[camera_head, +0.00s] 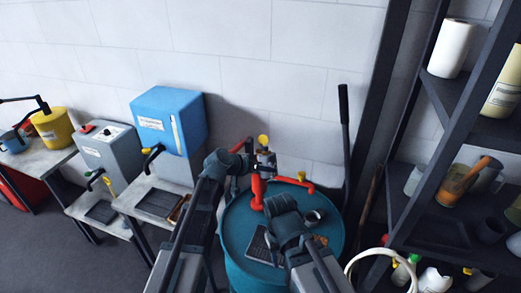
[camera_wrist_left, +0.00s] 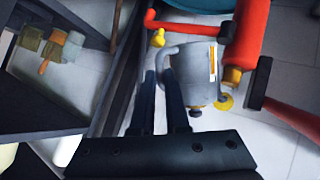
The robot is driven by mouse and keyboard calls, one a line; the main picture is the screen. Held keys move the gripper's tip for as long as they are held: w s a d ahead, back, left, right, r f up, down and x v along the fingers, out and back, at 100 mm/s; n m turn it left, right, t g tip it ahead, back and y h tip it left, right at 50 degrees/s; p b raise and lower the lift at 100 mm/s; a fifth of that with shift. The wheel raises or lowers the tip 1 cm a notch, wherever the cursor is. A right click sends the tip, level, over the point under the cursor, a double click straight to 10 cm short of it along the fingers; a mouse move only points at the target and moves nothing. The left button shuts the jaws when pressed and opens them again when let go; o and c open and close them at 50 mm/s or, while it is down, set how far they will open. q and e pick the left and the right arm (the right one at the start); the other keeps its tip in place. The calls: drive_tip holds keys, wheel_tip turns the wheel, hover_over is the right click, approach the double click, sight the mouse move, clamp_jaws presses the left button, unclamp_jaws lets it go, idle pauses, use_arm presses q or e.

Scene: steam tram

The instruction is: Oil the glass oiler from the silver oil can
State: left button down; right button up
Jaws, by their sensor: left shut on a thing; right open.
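My left gripper (camera_head: 246,160) is raised over the back of the blue drum, beside the red pump (camera_head: 257,188). Its fingers (camera_wrist_left: 161,78) are shut at the curved handle of a silver-grey can (camera_wrist_left: 195,72) with a pale label. In the head view the can (camera_head: 265,158) is small and partly hidden, with a yellow knob above it. The can is close beside the red pump cylinder (camera_wrist_left: 250,30); I cannot tell whether they touch. My right gripper (camera_head: 282,204) is open over the drum, its fingertips hard to make out. I cannot pick out the glass oiler with certainty.
The blue drum (camera_head: 237,235) carries a dark grate (camera_head: 259,246) and a small cup (camera_head: 314,217). A dark shelf unit stands right; a blue dispenser (camera_head: 168,118) and benches stand left.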

sight(271, 176)
use_arm(q)
drive_tip(key=shift+w+r+p, duration=0.1)
drive_tip(key=shift+r+p, duration=0.3)
drive_tip(key=shift+p, duration=0.05)
idle(0.7)
drive_tip(key=shift+w+r+g+p, duration=0.1)
drive_tip(key=shift+r+g+p, duration=0.2)
drive_tip(key=shift+r+p, duration=0.3)
drive_tip(key=shift+f, duration=0.15)
drive_tip(key=f+b, duration=0.1)
drive_tip(key=b, duration=0.1)
drive_tip(key=f+t+b, duration=0.1)
drive_tip(key=f+b, duration=0.1)
drive_tip(key=f+t+b, duration=0.1)
drive_tip(key=b, duration=0.1)
drive_tip(key=shift+s+f+m, duration=0.35)
drive_tip(key=shift+m, duration=0.05)
drive_tip(key=shift+f+b, duration=0.1)
drive_tip(key=shift+b, duration=0.4)
drive_tip(key=shift+t, duration=0.3)
drive_tip(key=shift+d, duration=0.1)
